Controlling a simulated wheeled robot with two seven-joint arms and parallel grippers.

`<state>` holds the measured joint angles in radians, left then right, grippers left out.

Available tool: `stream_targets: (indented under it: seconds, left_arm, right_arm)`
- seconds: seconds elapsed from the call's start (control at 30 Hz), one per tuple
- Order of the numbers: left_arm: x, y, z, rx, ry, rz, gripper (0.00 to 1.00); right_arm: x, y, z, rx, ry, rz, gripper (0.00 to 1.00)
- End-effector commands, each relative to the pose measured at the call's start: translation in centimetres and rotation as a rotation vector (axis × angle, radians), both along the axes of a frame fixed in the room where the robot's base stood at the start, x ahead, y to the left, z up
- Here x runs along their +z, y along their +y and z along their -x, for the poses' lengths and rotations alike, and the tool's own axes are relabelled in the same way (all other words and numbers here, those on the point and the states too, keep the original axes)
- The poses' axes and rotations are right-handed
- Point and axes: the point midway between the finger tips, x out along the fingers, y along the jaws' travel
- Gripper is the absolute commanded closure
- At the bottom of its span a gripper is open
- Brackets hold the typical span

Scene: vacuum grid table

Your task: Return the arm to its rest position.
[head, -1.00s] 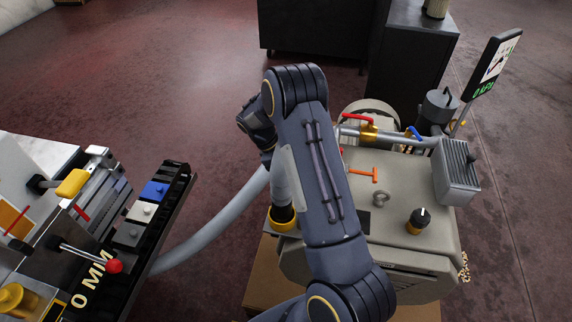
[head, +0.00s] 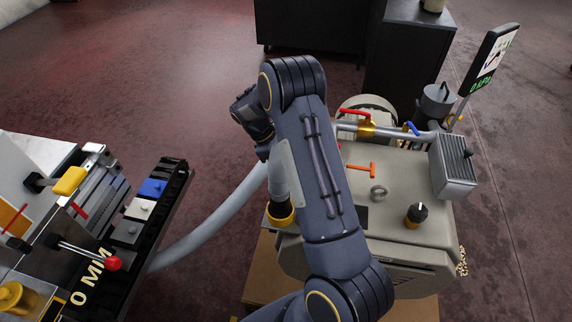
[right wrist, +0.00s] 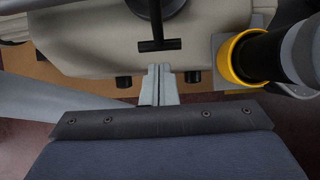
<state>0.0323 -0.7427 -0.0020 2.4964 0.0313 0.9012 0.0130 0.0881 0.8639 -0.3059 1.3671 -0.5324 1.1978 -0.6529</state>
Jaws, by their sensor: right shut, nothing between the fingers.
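My right arm rises from the bottom of the head view and bends at a high elbow, in front of the grey pump unit (head: 420,170). I cannot tell whether the fingertips touch anything. My left gripper is not in view.
A grey hose (head: 215,220) runs from the left machine (head: 60,240) to a yellow collar (head: 280,214) at the pump. The pump has a red-handled valve (head: 367,125), an orange T-handle (head: 362,169) and a gauge sign (head: 490,60).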

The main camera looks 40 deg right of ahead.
Motion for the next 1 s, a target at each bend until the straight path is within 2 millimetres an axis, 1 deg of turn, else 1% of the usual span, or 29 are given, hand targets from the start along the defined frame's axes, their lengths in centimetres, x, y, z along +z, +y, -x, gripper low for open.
stream_targets:
  seconds: [0.03,0.23,0.37,0.57,0.67,0.77,0.83,0.9,0.97,1.0]
  left_arm:
    - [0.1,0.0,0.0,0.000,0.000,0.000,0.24]
    - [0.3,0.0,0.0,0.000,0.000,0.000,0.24]
    - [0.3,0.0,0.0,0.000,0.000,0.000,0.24]
    - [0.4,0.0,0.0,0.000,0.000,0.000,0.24]
    - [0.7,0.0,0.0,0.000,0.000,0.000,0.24]
    - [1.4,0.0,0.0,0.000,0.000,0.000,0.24]
    - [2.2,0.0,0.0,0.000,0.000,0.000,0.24]
    - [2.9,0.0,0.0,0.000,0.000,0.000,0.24]
    - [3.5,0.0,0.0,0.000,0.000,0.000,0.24]
    - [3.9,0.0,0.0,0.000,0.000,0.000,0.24]
  right_arm:
    - [1.0,0.3,-0.5,0.002,-0.005,0.000,1.00]
    - [3.7,1.3,-1.6,0.002,-0.003,-0.001,1.00]
    - [4.6,1.6,-1.9,0.001,-0.002,-0.001,1.00]
    - [4.9,1.6,-2.0,0.000,-0.001,-0.002,1.00]
    - [6.0,1.8,-1.6,-0.020,-0.024,-0.014,1.00]
    - [9.0,2.4,-0.4,-0.081,-0.091,-0.056,1.00]
    - [11.9,3.3,1.0,-0.142,-0.161,-0.101,1.00]
    - [15.1,4.5,2.8,-0.216,-0.239,-0.155,1.00]
    - [17.6,5.7,4.5,-0.278,-0.307,-0.204,1.00]
    - [19.2,6.5,5.7,-0.319,-0.349,-0.236,1.00]
